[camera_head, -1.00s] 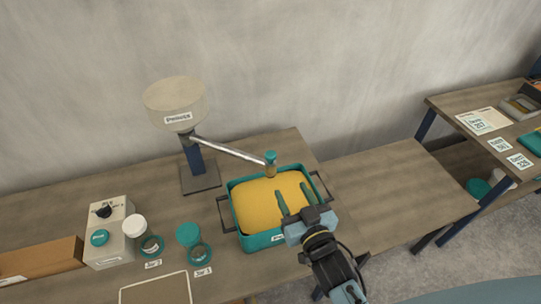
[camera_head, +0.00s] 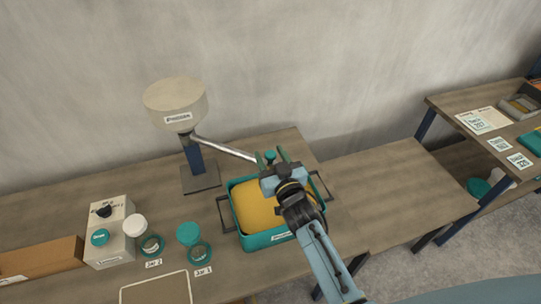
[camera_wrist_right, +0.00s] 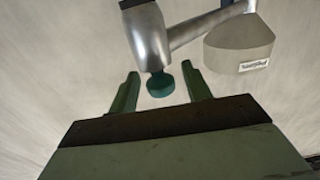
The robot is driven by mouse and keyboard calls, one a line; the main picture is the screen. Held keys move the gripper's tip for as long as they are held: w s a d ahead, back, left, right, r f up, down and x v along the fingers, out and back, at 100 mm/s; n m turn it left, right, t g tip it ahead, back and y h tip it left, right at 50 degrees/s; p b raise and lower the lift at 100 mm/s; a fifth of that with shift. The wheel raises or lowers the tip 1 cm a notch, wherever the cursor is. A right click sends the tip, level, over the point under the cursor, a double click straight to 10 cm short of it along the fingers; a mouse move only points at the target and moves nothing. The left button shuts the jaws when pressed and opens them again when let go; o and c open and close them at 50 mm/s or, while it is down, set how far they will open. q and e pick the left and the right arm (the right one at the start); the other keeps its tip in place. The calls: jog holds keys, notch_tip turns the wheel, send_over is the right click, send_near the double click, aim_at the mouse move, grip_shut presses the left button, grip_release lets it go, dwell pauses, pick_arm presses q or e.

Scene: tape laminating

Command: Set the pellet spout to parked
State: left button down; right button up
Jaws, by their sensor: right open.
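The pellet spout is a silver tube (camera_head: 225,147) running from the beige hopper (camera_head: 175,104) out over the teal tray (camera_head: 252,242) of yellow pellets. A teal knob (camera_head: 270,156) tops its outer end. My right gripper (camera_head: 271,157) is open at that end, with one finger on each side of the knob in the head view. In the right wrist view the silver spout (camera_wrist_right: 187,32) hangs ahead, and a teal knob (camera_wrist_right: 160,85) shows between the two spread fingers (camera_wrist_right: 160,88). I cannot tell whether they touch it. My left gripper is not in view.
A grey box (camera_head: 108,232) with a black dial and teal button stands at left, beside small jars and teal rings. A cardboard box (camera_head: 40,261) lies farther left. The table (camera_head: 390,190) is clear right of the tray. A wall stands behind.

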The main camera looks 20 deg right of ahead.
jog(key=shift+w, duration=0.2)
grip_shut()
dwell(0.3)
jog(key=shift+d, duration=0.1)
